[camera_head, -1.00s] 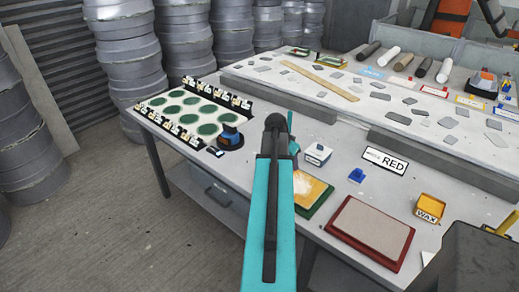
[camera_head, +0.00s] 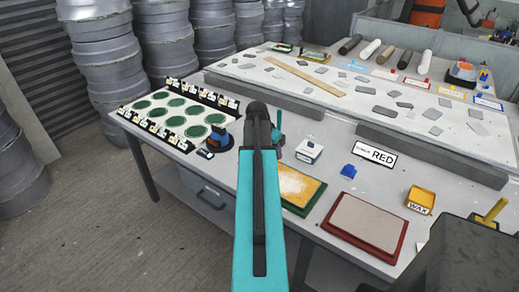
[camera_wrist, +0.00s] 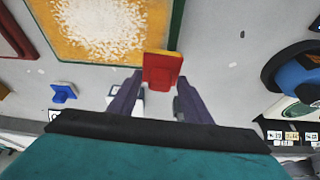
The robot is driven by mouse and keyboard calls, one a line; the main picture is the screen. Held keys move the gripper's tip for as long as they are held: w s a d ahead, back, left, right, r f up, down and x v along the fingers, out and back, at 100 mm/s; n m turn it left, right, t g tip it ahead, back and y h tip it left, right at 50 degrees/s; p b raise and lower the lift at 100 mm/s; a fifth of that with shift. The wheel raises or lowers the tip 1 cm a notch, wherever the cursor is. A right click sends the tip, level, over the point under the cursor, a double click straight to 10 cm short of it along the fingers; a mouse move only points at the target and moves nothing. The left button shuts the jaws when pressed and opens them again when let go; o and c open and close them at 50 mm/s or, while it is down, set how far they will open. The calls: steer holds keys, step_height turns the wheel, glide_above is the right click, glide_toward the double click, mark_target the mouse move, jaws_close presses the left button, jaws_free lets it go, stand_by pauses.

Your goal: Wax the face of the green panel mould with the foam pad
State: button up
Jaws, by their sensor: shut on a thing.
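The green panel mould (camera_head: 318,190) lies on the table just right of my arm, with a green rim and a yellow face. A speckled white patch covers much of that face, also seen in the wrist view (camera_wrist: 105,25). My gripper (camera_wrist: 158,98) is shut on a red block with an orange-yellow edge (camera_wrist: 162,72), apparently the foam pad. In the wrist view the block overlaps the mould's edge; I cannot tell whether it touches. In the head view my arm hides the gripper's fingers and the pad.
A red-rimmed panel mould (camera_head: 365,224) lies right of the green one. A yellow WAX tray (camera_head: 421,196), a blue block (camera_head: 349,171), a RED sign (camera_head: 376,155) and a white box (camera_head: 309,151) stand nearby. A round black-and-blue tool (camera_head: 220,138) stands left of my arm.

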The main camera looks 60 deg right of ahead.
steer(key=shift+w+r, duration=0.15)
steer(key=shift+r, duration=0.4)
steer(key=shift+r+p, duration=1.15)
steer(key=shift+r, duration=0.75)
steer(key=shift+a, duration=0.1)
